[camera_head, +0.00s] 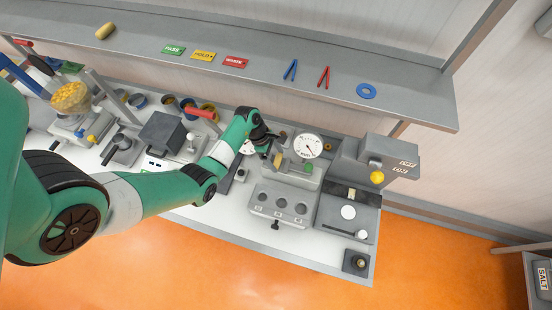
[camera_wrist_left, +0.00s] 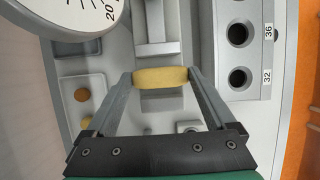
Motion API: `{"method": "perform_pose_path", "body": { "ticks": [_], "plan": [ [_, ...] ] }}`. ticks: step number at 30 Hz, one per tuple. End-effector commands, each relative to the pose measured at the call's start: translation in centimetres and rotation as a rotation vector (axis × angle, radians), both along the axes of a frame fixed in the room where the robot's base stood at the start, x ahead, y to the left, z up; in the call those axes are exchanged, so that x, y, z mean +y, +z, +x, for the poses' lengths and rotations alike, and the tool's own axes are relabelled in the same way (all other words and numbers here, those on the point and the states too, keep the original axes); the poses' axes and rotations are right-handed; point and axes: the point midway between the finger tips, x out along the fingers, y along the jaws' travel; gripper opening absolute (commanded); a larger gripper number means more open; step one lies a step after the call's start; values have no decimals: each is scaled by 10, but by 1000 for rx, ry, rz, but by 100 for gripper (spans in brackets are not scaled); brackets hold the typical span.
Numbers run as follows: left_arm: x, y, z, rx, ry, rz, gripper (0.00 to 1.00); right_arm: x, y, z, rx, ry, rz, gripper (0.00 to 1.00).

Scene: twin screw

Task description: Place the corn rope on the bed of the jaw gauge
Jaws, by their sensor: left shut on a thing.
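My left gripper (camera_head: 272,152) reaches in from the left, over the bench by the jaw gauge. In the left wrist view its fingers (camera_wrist_left: 160,80) are shut on the corn rope (camera_wrist_left: 160,77), a short yellow cylinder lying crosswise between the tips. The rope also shows as a small yellow piece in the head view (camera_head: 278,160). The jaw gauge has a white dial (camera_head: 308,146), partly seen at the upper left of the wrist view (camera_wrist_left: 70,18). Its grey jaw and bed part (camera_wrist_left: 155,35) lies just beyond the rope; whether they touch is unclear. My right gripper is not in view.
A grey block with several round holes (camera_head: 282,205) stands in front of the gauge. A grey machine with a yellow knob (camera_head: 377,177) is to the right.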

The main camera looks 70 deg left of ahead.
Motion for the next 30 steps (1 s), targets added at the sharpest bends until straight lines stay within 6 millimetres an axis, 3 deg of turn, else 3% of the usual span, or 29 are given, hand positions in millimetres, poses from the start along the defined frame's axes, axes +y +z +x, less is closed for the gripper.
{"method": "perform_pose_path", "body": {
  "ticks": [11,12,14,23,30],
  "plan": [
    [0,-9,0,-1,-1,1,62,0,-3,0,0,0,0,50],
    [0,-10,0,-2,0,1,90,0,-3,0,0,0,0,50],
    [0,-9,0,-2,0,1,100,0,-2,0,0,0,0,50],
    [0,-3,0,-2,0,1,100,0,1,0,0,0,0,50],
    [12,40,-13,-6,3,4,100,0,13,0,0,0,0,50]
  ]
}}
